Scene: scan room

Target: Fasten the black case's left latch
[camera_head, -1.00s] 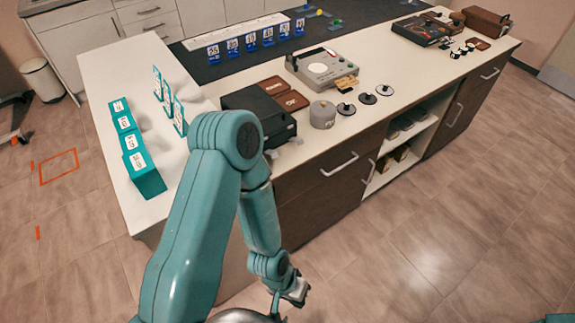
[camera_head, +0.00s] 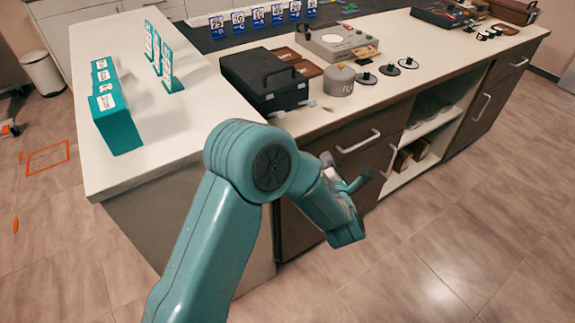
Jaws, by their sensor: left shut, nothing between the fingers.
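The black case (camera_head: 258,72) sits on the white counter near its front edge, lid down, with a handle on top. Two small pale latch tabs stick out at its front base, the left latch (camera_head: 277,114) and the right latch (camera_head: 308,103). Whether either is fastened is too small to tell. My left gripper (camera_head: 350,179) is shut and empty, in front of the counter's drawers, below and to the right of the case, apart from it. My left arm's elbow stands in front of the counter edge. My right gripper is not in view.
Teal boxes (camera_head: 118,128) and upright teal cards (camera_head: 172,84) stand on the left. A grey round weight (camera_head: 340,82), black discs (camera_head: 367,78), brown boxes (camera_head: 306,66) and a grey device (camera_head: 338,40) lie right of the case. Drawer handles (camera_head: 358,142) jut out below.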

